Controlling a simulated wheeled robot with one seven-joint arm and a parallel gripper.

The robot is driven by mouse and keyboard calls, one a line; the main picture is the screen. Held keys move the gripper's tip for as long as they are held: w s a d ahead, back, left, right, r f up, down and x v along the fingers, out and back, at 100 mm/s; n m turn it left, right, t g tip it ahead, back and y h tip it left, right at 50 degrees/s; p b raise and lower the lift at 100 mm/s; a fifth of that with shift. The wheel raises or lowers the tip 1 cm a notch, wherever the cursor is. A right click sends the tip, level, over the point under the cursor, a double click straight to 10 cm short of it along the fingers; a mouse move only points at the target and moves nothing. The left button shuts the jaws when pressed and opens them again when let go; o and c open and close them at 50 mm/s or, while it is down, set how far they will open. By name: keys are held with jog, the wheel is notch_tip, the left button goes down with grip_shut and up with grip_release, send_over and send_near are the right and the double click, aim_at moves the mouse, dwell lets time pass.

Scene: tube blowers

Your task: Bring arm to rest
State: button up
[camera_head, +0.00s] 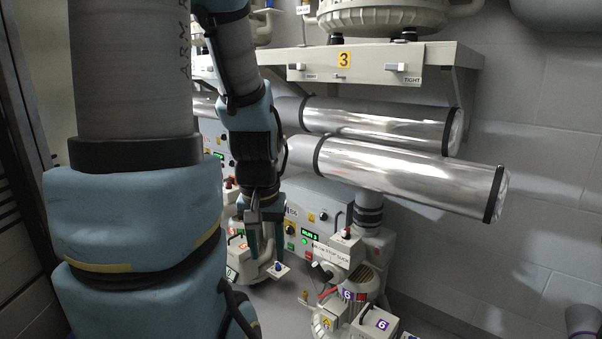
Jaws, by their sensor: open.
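My arm fills the left of the head view, with blue joints and grey links. Its forearm hangs down near the middle. My gripper (262,238) points downward at the end of it, in front of the machines. Its two fingers look apart, and I see nothing between them. Whether the fingertips touch the blower behind them I cannot tell.
Two shiny silver tubes (400,172) run to the right of my forearm. A shelf marked 3 (430,62) juts out above them. A control box with a green display (311,235) and a blower marked 6 (352,298) stand below. The right wall (545,170) is bare.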

notch_tip(320, 180, up, 13)
jog(key=p, duration=1.1)
jog(key=shift+r, duration=0.2)
